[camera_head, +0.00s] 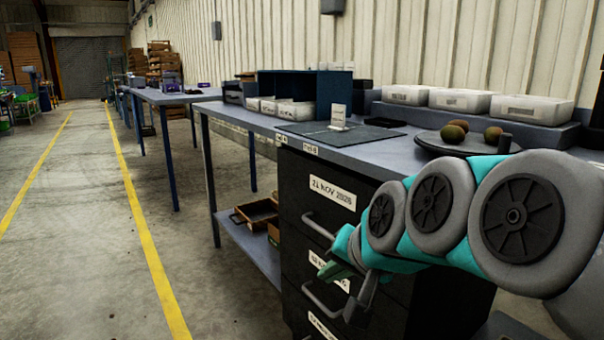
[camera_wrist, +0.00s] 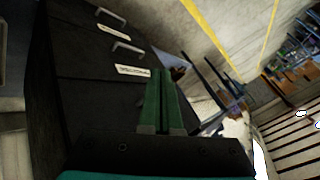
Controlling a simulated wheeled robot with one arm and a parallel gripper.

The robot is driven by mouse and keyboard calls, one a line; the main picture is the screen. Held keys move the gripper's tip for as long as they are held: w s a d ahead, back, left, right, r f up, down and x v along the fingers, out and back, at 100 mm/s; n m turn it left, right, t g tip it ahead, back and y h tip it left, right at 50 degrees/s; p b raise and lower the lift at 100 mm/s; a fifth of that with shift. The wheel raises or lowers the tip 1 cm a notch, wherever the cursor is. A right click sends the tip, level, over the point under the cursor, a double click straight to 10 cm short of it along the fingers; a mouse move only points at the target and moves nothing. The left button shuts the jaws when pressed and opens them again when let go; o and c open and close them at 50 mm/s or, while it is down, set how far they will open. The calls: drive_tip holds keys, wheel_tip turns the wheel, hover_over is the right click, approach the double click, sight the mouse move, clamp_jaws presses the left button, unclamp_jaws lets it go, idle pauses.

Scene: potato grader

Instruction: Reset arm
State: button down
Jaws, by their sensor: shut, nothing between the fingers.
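My arm, teal and grey, reaches in from the right of the head view, in front of a dark drawer cabinet (camera_head: 325,190). My gripper (camera_head: 335,270) hangs at the cabinet's drawer fronts, partly hidden by my own arm. In the wrist view my gripper's two green fingers (camera_wrist: 162,75) lie side by side, shut, with nothing between them. The cabinet (camera_wrist: 85,90) shows there too, tilted, with handles and white labels on its fronts. The drawers look closed in the head view.
A workbench (camera_head: 270,122) above the cabinet holds a dark mat (camera_head: 340,134), white lidded boxes (camera_head: 460,100) and a round dark plate (camera_head: 455,148) with a few potatoes. A lower shelf (camera_head: 250,245) holds a wooden tray (camera_head: 256,215). The floor aisle at left is clear.

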drive_tip(key=s+d+f+n+g+h, duration=0.2)
drive_tip(key=s+d+f+g, duration=0.2)
drive_tip(key=s+f, duration=0.5)
drive_tip(key=s+d+f+n+g+h, duration=0.2)
drive_tip(key=s+d+f+g, duration=0.3)
drive_tip(key=s+f, duration=0.5)
drive_tip(key=s+d, duration=0.1)
drive_tip(key=s, duration=0.3)
drive_tip(key=shift+d+p, duration=0.2)
drive_tip(key=shift+p, duration=0.1)
